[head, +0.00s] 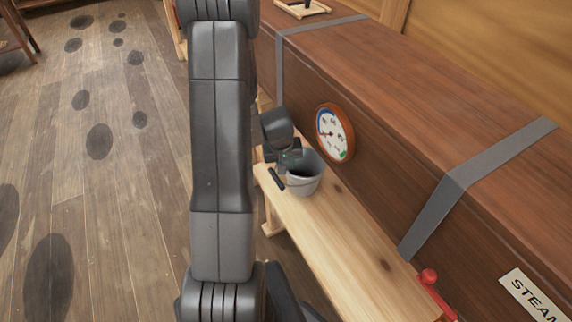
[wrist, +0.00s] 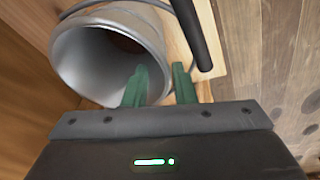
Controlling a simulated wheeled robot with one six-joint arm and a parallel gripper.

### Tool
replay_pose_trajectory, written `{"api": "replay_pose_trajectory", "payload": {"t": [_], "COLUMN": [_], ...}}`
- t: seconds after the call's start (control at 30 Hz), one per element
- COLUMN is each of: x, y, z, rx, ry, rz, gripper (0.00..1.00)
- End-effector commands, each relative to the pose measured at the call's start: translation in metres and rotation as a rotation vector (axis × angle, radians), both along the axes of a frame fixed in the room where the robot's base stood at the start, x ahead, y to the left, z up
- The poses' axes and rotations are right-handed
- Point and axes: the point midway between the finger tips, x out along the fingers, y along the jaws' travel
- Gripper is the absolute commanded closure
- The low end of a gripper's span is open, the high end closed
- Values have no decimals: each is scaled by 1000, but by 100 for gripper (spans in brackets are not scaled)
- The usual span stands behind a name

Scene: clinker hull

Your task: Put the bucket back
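The grey metal bucket (head: 304,182) stands upright on a pale wooden bench, against the side of a long brown steam box. In the wrist view I look down into the bucket (wrist: 72,62), whose open mouth fills the upper left. A black bar (wrist: 192,32), which looks like its handle grip, lies beside it. My gripper (head: 287,160) is at the bucket's rim. Its two green fingers (wrist: 160,78) are apart, one over the bucket's mouth and one just outside the rim. I cannot tell whether either finger touches the wall.
The pale bench (head: 345,232) is clear in front of the bucket. A round dial gauge (head: 334,133) is on the side of the brown box (head: 400,90), close behind the bucket. A red-knobbed lever (head: 430,279) stands at the bench's near end. Open plank floor lies left.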

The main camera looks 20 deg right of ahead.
Motion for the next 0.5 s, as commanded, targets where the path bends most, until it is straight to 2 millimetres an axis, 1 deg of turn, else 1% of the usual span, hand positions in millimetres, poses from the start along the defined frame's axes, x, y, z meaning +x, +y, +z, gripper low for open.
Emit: {"api": "replay_pose_trajectory", "payload": {"t": [0.03,0.2,0.33,0.5], "x": [-1,-6,-8,-10], "y": [2,7,9,10], "z": [13,36,46,50], "rx": [-1,-1,0,0], "ry": [-4,-2,-1,1], "rz": [0,1,0,0], "gripper": [76,76,76,76]}}
